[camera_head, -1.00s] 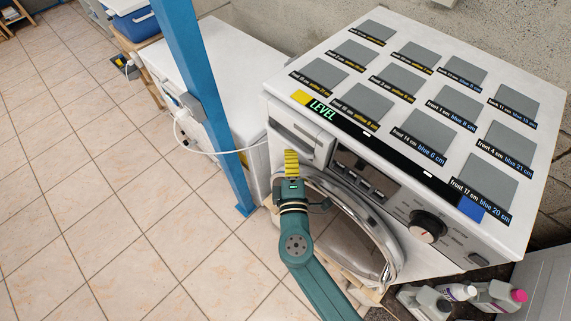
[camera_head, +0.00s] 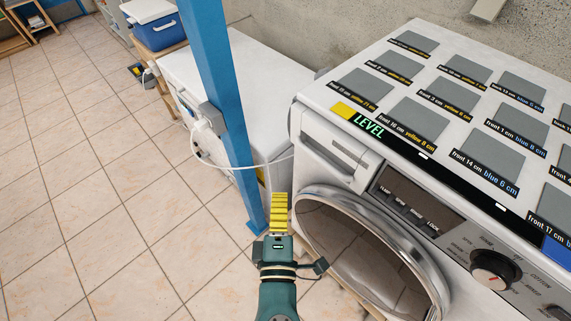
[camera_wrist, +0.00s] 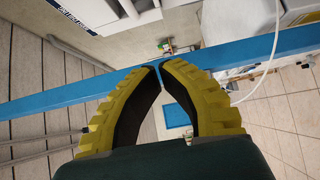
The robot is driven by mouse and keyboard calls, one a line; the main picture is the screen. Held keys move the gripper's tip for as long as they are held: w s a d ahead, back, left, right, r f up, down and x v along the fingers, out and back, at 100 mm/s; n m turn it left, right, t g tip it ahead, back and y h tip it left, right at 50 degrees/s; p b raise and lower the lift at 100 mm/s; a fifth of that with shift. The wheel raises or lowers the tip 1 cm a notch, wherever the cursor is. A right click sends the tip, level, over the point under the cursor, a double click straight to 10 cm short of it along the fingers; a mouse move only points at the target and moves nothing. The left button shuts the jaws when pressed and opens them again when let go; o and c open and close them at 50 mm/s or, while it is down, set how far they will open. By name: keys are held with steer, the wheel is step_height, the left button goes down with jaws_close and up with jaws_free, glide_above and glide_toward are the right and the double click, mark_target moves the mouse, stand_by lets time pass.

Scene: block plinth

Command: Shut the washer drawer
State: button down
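The washer drawer (camera_head: 335,150) is the white panel with a recessed handle at the upper left of the washer's front. It looks about flush with the front; I cannot tell whether a small gap is left. The washer (camera_head: 312,92) is white, with a round door below the drawer. My gripper (camera_head: 279,198) has yellow ribbed fingers and is below and left of the drawer, apart from it in the picture. In the wrist view the fingertips (camera_wrist: 160,67) meet or nearly meet, with nothing held between them.
A blue post (camera_head: 225,110) stands just left of my gripper, before a white cabinet (camera_head: 255,85). A white cable (camera_head: 240,166) runs from the post toward the washer. Labelled grey pads cover the washer top.

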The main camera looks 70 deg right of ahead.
steer(key=d+p, duration=0.2)
steer(key=d, duration=1)
steer(key=shift+w+f, duration=0.15)
steer(key=shift+w, duration=0.2)
steer(key=shift+d, duration=0.1)
